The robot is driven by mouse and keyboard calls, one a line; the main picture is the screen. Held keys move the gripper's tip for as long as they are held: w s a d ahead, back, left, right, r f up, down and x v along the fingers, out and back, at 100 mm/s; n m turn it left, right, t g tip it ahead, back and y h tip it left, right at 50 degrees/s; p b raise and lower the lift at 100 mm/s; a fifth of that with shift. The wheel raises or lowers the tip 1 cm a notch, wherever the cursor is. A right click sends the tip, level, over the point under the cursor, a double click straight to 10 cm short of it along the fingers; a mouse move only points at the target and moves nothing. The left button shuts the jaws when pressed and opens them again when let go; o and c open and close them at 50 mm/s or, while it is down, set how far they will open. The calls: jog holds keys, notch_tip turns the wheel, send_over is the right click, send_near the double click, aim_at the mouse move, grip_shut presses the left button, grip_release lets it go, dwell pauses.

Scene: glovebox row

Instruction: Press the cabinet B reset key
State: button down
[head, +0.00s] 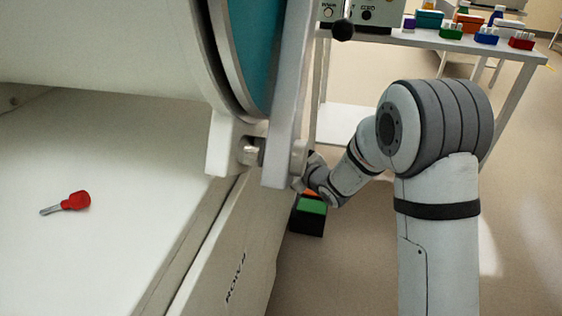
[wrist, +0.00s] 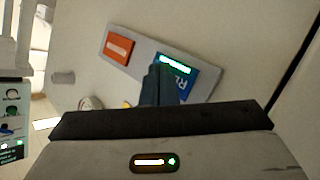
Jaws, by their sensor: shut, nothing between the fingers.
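In the wrist view a grey panel (wrist: 143,58) on a pale wall carries an orange-red key (wrist: 118,48) and a blue key or plate (wrist: 205,80). The blue one has a lit white-green strip and white letters, of which an "R" shows; the rest is unreadable. My gripper (wrist: 160,68) is shut and empty, its dark fingertips in front of the blue one and covering part of it. I cannot tell whether they touch. In the head view my gripper is mostly hidden behind the cabinet's door edge and hinge. No cabinet letter is readable.
The big cabinet door (head: 290,95) stands close beside my arm. A table (head: 470,45) with coloured boxes stands behind. A dark box with a green top (head: 312,206) is below my wrist. Floor at right is clear.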

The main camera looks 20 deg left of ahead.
dwell(0.4)
jog(key=shift+d, duration=0.8)
jog(key=d, duration=0.5)
jog(key=shift+w, duration=0.2)
dwell(0.6)
